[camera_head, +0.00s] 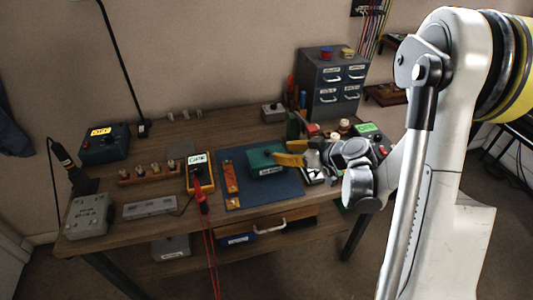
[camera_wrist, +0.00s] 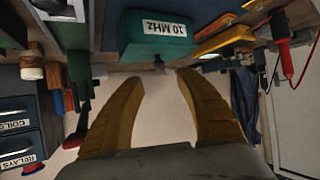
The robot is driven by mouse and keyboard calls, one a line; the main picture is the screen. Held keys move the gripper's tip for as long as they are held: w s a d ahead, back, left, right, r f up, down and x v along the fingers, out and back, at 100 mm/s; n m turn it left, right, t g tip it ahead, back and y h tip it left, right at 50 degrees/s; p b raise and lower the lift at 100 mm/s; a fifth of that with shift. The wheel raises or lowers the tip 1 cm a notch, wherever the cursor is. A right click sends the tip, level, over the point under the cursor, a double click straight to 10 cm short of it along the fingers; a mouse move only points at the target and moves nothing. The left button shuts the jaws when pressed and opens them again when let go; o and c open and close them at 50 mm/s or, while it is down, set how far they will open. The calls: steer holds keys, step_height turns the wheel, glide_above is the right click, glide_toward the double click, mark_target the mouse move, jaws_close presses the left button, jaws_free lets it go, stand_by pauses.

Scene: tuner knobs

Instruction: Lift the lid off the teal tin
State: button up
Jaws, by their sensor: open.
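The teal tin (camera_head: 262,171) sits on a blue mat (camera_head: 290,189) on the workbench. My gripper (camera_head: 276,157) has yellow fingers and is just right of the tin's top in the head view. In the wrist view my gripper (camera_wrist: 160,80) is open and empty, with the knob just beyond and between the fingertips. Any seam between lid and tin is not clear.
A yellow multimeter (camera_head: 200,172) with red leads lies left of the mat, and an orange strip (camera_head: 231,178) lies on it. A grey drawer cabinet (camera_head: 333,84) stands at the back right. A green upright object (camera_head: 293,126) and small items crowd behind my gripper.

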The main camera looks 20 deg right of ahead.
mark_target(268, 151)
steer(key=b+x, duration=0.3)
steer(key=x, duration=0.5)
steer(key=shift+w+f, duration=0.25)
steer(key=shift+f, duration=0.1)
steer(key=shift+r, duration=0.1)
jaws_close()
